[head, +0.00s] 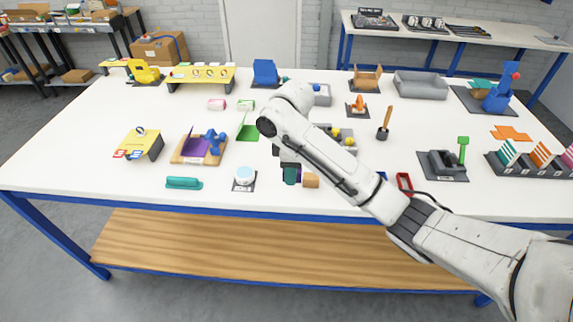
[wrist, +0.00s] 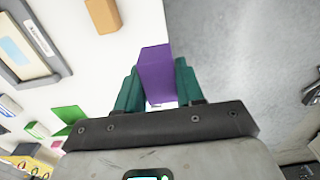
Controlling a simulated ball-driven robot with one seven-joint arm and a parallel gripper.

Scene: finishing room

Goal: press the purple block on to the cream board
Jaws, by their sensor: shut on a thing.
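My gripper (head: 291,176) is low over the near middle of the table. In the wrist view its teal fingers (wrist: 158,90) are shut on the purple block (wrist: 156,72), one on each side. In the head view only a dark sliver of the block shows beside the fingers. I cannot single out the cream board for certain. A grey frame (wrist: 61,68) with a tan and pale blue inside lies at the upper left of the wrist view. A tan board (head: 180,157) with a purple panel and a blue dumbbell-shaped piece lies left of my gripper in the head view.
An orange-tan block (head: 311,181) stands close right of my gripper; it also shows in the wrist view (wrist: 102,15). A white round item (head: 244,174) and a teal bar (head: 184,183) lie to the left. My arm hides part of the table's middle. The near table edge is close.

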